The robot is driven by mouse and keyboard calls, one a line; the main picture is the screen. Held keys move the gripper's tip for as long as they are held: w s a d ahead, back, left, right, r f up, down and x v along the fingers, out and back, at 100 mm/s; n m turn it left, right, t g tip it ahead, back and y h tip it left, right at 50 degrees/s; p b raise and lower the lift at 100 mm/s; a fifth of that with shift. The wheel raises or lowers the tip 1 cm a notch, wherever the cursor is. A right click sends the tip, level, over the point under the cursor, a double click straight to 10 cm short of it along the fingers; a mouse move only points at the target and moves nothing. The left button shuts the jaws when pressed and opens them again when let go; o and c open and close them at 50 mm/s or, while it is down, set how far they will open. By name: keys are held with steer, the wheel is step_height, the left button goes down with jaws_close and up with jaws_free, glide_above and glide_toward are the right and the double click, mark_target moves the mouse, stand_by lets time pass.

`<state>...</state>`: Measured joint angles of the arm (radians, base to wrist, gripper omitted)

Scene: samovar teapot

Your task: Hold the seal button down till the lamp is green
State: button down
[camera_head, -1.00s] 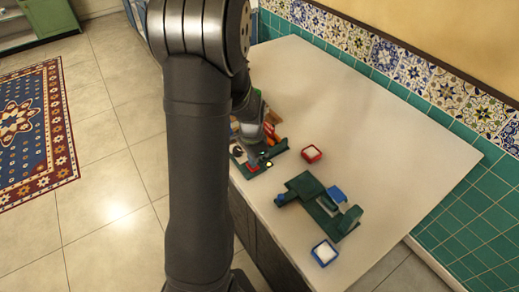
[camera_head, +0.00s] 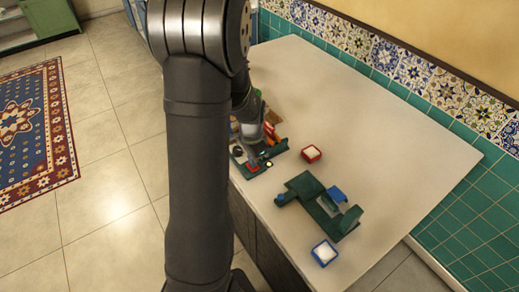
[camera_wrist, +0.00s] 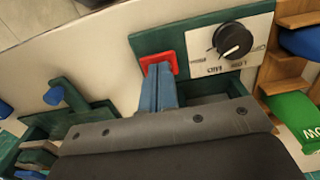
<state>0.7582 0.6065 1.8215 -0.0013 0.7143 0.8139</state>
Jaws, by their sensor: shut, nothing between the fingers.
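The dark green device (camera_head: 280,149) stands at the table's left edge in the head view, partly behind my arm. In the wrist view its green body (camera_wrist: 175,40) carries a red square button (camera_wrist: 165,58) and a black dial (camera_wrist: 232,40) on a pale panel. My gripper (camera_wrist: 158,68) is shut and empty. Its blue-grey fingertips overlap the red button in the wrist view; I cannot tell whether they touch it. In the head view a small pale yellow spot (camera_head: 269,164) shows beside the red button (camera_head: 252,166). I cannot tell whether this spot is the lamp.
A second green device with blue parts (camera_head: 306,188) stands nearer. A wooden rack (camera_wrist: 285,70) and a green item (camera_wrist: 296,115) are close on the right in the wrist view. The table's right side is clear.

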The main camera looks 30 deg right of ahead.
steer(key=shift+r, duration=2.5)
steer(key=shift+f, duration=1.7)
